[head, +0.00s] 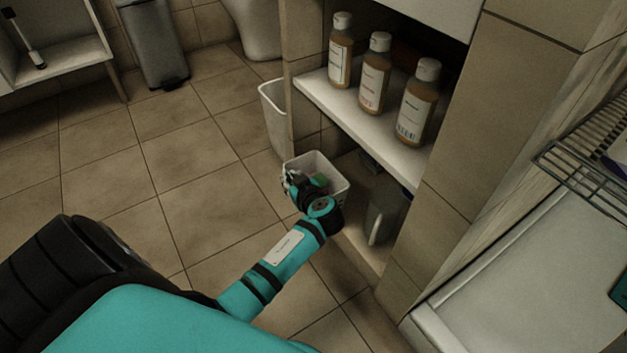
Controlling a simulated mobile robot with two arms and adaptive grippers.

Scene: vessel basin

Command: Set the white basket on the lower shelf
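The white basket (338,172) is at the opening of the lower shelf (350,236), partly in front of the cabinet's left post. Its top is open, and something small and green shows at its inside. My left gripper (292,181) is at the basket's left rim and appears shut on it; the fingertips are small and dark here. My wrist hides the near side and underside of the basket, so I cannot tell whether it touches the shelf. My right gripper is not in view.
Several bottles, including a white-capped one (417,104), stand on the upper shelf (345,112). A grey container (383,215) stands on the lower shelf, right of the basket. A white bin (272,110) is behind the post.

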